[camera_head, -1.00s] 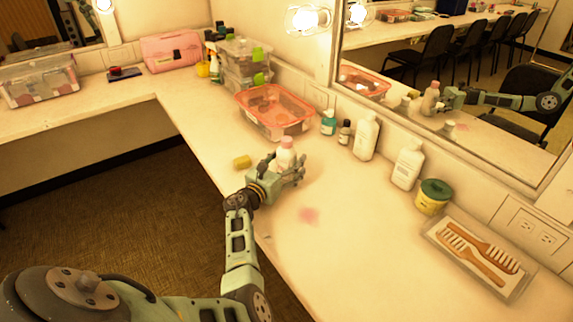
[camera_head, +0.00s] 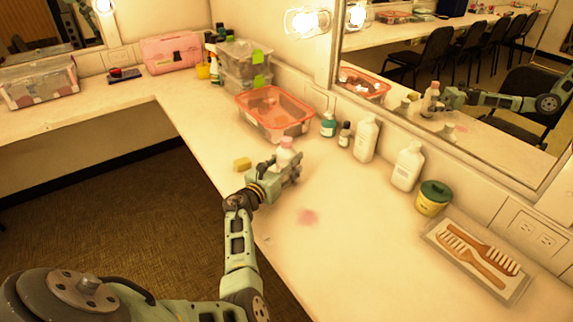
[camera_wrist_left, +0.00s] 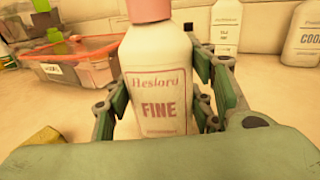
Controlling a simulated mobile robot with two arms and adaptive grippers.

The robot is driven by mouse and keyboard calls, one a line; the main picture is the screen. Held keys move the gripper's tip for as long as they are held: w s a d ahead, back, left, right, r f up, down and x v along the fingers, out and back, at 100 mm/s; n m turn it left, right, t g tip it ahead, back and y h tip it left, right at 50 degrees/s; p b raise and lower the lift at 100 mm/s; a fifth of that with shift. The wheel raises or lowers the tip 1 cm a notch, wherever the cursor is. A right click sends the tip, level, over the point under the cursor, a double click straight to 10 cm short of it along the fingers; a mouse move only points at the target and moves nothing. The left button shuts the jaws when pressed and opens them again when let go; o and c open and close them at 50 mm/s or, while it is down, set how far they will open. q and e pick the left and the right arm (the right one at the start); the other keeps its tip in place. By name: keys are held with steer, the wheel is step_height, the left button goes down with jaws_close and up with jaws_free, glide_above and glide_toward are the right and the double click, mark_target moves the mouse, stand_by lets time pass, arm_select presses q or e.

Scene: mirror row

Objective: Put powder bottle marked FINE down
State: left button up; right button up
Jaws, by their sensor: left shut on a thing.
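The powder bottle marked FINE (camera_wrist_left: 158,85) is white with a pink cap and stands upright between the fingers of my left gripper in the left wrist view. In the head view the bottle (camera_head: 285,153) is at the counter's front part, partly hidden by the fingers. My left gripper (camera_head: 288,168) is shut on it, low over the counter. I cannot tell whether the bottle's base touches the counter (camera_head: 345,230). My right gripper is not in view.
A yellow sponge-like block (camera_head: 242,164) lies left of the gripper. A comb tray (camera_head: 470,285) is at right. Counter around the pink smear (camera_head: 307,217) is clear.

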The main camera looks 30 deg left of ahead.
mark_target(286, 139)
arm_select(q)
step_height(286, 139, up, 10)
steer(key=shift+f+p, duration=0.25)
steer(key=shift+p, duration=0.75)
steer(key=s+d+f, duration=0.3)
steer(key=s+d, duration=0.4)
steer(key=s, duration=0.1)
steer(key=s+d+f, duration=0.2)
steer(key=s+d, duration=0.5)
steer(key=s, duration=0.1)
steer(key=s+d+r, duration=0.3)
steer(key=s+d, duration=0.2)
steer(key=s, duration=0.3)
steer(key=s+d+r, duration=0.3)
steer(key=s+d, duration=0.1)
steer(key=s, duration=0.4)
steer(key=shift+s+d+r, duration=0.3)
steer(key=shift+d, duration=0.1)
